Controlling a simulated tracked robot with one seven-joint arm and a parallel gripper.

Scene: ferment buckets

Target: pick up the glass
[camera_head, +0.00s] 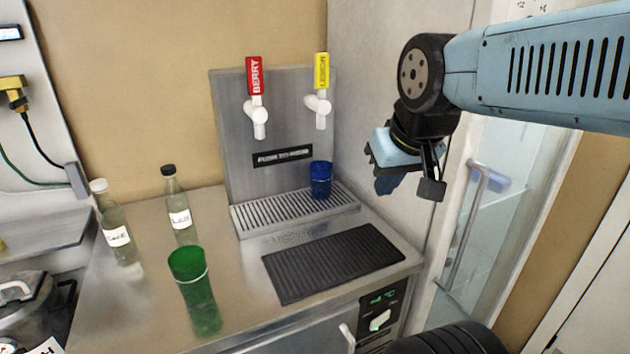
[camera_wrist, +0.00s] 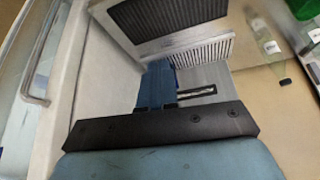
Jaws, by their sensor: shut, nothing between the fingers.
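A blue glass (camera_head: 321,180) stands upright on the slatted drip tray (camera_head: 290,212) under the yellow-labelled tap, in the head view. A taller green glass (camera_head: 194,290) stands on the steel counter at the front left; part of it also shows at the top right of the wrist view (camera_wrist: 302,9). My gripper (camera_head: 388,184) is in the air to the right of the dispenser, apart from both glasses. Its blue fingers are together in the wrist view (camera_wrist: 157,72), shut and empty. They cover part of the drip tray there, and I cannot make out the blue glass clearly.
Two labelled bottles (camera_head: 115,225) (camera_head: 177,207) stand at the counter's back left. A black ribbed mat (camera_head: 333,262) lies before the drip tray. A red BERRY tap (camera_head: 255,95) and a yellow tap (camera_head: 320,88) project above. A glass door with a handle (camera_head: 462,225) is at right.

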